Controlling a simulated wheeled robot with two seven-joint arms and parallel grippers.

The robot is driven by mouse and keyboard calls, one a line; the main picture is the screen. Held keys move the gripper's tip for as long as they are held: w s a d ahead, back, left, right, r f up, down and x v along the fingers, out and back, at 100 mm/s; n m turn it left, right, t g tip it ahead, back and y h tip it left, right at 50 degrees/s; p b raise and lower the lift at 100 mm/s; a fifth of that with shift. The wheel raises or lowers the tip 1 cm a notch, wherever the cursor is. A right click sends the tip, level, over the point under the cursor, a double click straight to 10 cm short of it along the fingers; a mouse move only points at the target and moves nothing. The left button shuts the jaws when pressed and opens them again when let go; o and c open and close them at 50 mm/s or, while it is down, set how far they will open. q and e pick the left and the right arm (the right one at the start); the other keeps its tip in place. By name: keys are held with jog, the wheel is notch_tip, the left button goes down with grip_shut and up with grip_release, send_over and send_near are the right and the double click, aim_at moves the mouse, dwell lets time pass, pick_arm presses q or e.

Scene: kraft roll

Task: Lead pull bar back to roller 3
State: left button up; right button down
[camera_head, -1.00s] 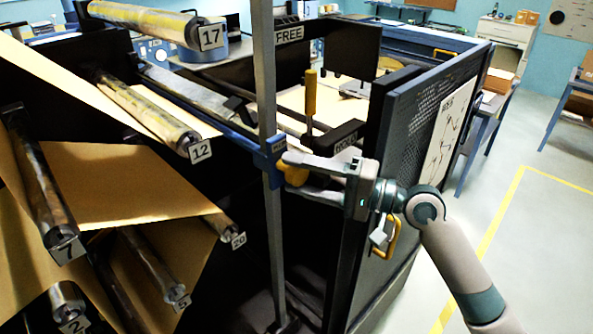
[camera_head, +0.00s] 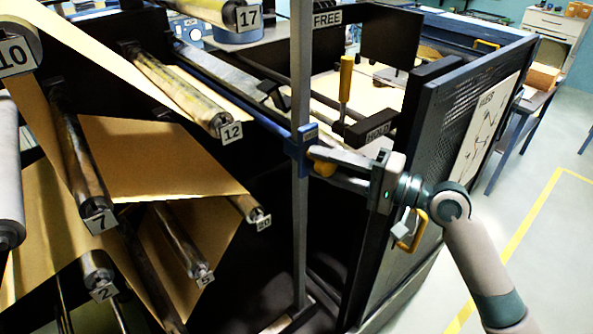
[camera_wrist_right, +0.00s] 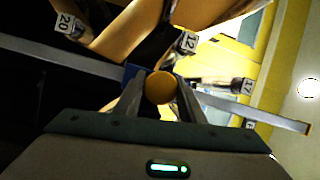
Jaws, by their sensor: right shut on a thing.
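My right gripper (camera_head: 324,167) is shut on a round yellow knob (camera_head: 321,169) beside a blue block (camera_head: 301,140) on an upright grey bar (camera_head: 300,75). The right wrist view shows the knob (camera_wrist_right: 160,87) between both fingers, with the grey bar (camera_wrist_right: 60,54) running across behind it. A blue rail meets the block from the upper left. I cannot tell which of these parts is named the pull bar. Brown paper (camera_head: 150,160) runs among the rollers. I see no label 3, so roller 3 cannot be picked out. My left gripper is out of view.
Rollers 12 (camera_head: 180,88), 7 (camera_head: 78,165), 20 (camera_head: 246,206), 5 (camera_head: 180,240) and 2 (camera_head: 96,268) lie left of the bar. A yellow-handled lever (camera_head: 345,80) stands near the HOLD plate (camera_head: 377,132).

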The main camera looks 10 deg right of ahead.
jog(key=c, duration=2.5)
grip_release()
jog(key=s+a+r+p, duration=0.1)
jog(key=p, duration=0.1)
jog(key=s+a+r+p, duration=0.1)
jog(key=a, duration=0.1)
jog(key=shift+s+a+r+p, duration=0.15)
jog(key=shift+a+p, duration=0.1)
jog(key=shift+p, duration=0.1)
jog(key=shift+c, duration=0.2)
jog(key=s+a, duration=0.1)
jog(key=s+a+p, duration=0.1)
jog(key=a+p, duration=0.1)
jog(key=a, duration=0.1)
jog(key=shift+s+r, duration=0.15)
jog(key=shift+s, duration=0.25)
grip_shut()
jog(key=s+a, duration=0.4)
jog(key=a, duration=0.2)
jog(key=shift+a, duration=0.25)
jog(key=shift+s, duration=0.1)
